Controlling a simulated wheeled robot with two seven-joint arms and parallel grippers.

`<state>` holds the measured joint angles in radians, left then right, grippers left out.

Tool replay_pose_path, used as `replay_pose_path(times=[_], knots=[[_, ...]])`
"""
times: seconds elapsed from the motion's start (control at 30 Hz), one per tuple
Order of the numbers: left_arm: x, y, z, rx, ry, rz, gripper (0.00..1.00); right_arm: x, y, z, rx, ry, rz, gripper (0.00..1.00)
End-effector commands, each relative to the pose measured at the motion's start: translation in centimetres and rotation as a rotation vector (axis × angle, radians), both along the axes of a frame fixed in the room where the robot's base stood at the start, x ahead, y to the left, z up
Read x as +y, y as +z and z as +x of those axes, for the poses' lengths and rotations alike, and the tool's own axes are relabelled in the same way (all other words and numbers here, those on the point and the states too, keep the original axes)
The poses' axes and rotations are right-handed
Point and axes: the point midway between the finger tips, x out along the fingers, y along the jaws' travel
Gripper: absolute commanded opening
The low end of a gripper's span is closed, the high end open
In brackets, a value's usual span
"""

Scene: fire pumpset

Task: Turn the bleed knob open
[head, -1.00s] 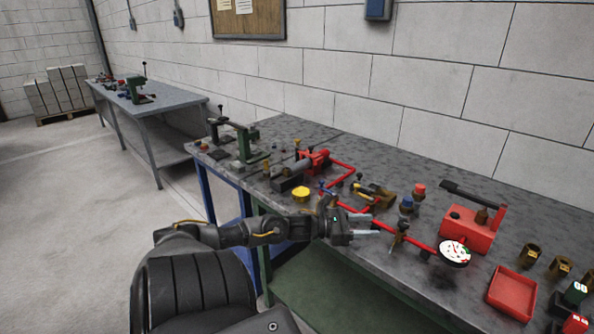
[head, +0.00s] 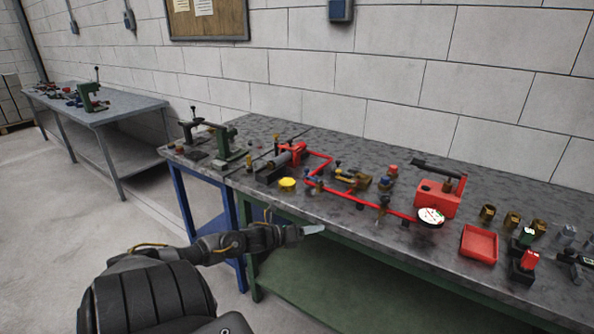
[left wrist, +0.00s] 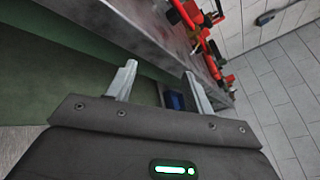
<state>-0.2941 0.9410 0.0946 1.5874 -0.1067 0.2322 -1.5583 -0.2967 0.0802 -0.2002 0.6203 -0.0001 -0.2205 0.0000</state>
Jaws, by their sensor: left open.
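The red pipe (head: 345,195) runs along the bench with several small valves and knobs on it, ending at a white dial gauge (head: 431,217). A small dark-handled valve (head: 383,204) stands on the pipe left of the gauge. I cannot tell which small knob is the bleed knob. My left gripper (head: 318,230) is open and empty, at the bench's front edge, apart from the pipe and valves. In the left wrist view its two fingers (left wrist: 160,75) stand apart with nothing between them, and red pipework (left wrist: 195,20) shows beyond. My right gripper is not in view.
A red hand pump (head: 437,198) stands behind the gauge, with a red tray (head: 479,243) to its right. A yellow cap (head: 287,184) lies near the bench's left front. Brass fittings (head: 512,220) stand at the right. The floor left of the bench is clear.

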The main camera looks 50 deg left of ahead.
Motion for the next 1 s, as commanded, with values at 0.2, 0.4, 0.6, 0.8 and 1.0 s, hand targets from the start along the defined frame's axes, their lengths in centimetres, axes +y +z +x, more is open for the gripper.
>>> replay_pose_path(times=[0.2, 0.4, 0.6, 0.8, 1.0], knots=[[1.9, -3.5, -1.0, 0.089, 0.108, -0.163, 0.52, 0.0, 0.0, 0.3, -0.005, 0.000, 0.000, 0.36], [2.6, -5.3, -1.5, 0.131, 0.164, -0.248, 0.52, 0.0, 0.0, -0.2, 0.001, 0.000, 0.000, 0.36], [2.9, -5.9, -1.6, 0.144, 0.183, -0.276, 0.52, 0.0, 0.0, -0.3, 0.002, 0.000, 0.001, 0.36], [2.8, -5.9, -1.5, 0.144, 0.183, -0.276, 0.52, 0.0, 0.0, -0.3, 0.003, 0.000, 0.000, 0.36], [2.8, -5.9, -1.5, 0.143, 0.182, -0.274, 0.51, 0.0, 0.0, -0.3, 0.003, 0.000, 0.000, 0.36]])
